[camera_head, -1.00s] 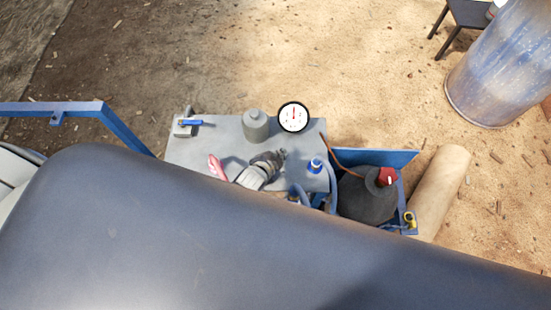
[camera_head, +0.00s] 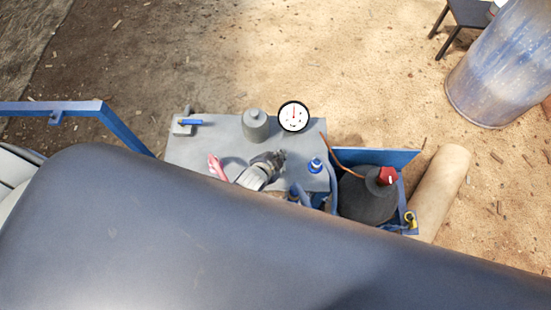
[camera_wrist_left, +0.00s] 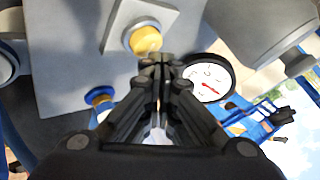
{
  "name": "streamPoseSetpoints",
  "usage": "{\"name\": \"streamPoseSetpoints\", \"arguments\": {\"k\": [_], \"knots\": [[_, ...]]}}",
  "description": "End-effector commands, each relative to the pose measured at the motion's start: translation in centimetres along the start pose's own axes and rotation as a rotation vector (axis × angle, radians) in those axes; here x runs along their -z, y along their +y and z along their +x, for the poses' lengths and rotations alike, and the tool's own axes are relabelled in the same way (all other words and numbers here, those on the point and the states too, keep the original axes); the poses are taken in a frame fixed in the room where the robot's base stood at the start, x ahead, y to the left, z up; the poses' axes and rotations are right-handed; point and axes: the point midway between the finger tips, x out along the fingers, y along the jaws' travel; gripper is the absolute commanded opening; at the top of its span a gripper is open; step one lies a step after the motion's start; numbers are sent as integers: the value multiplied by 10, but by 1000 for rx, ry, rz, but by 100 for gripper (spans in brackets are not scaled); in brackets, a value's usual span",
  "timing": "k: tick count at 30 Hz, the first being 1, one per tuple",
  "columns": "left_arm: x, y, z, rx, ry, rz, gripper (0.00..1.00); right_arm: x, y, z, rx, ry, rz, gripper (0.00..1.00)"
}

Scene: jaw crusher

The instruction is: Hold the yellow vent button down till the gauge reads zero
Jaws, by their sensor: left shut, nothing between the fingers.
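The yellow vent button (camera_wrist_left: 146,40) shows in the left wrist view, in a pale ring on a grey plate. My left gripper (camera_wrist_left: 162,64) is shut and empty, its tips right at the button's lower edge; I cannot tell whether they press it. In the head view the left gripper (camera_head: 281,155) is over the grey bench top, and the button cannot be made out there. The round white gauge (camera_head: 293,116) with a black rim stands behind the gripper, its needle pointing about straight up; the numbers are too small to read. The gauge (camera_wrist_left: 208,78) also shows in the wrist view. My right gripper is not in view.
A grey cylinder (camera_head: 255,125) stands left of the gauge on the grey bench (camera_head: 225,132). A blue-handled valve (camera_head: 188,122) is at the far left, a blue fitting (camera_head: 315,165) at right. A dark tank (camera_head: 366,200) with a red cap stands beyond the bench's right side.

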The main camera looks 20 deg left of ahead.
Motion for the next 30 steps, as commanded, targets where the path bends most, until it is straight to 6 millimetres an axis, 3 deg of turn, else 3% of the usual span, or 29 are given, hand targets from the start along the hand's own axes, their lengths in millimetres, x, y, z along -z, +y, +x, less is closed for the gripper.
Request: {"name": "streamPoseSetpoints", "arguments": {"k": [30], "knots": [[-4,4,6,-1,-1,1,0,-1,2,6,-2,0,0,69]]}}
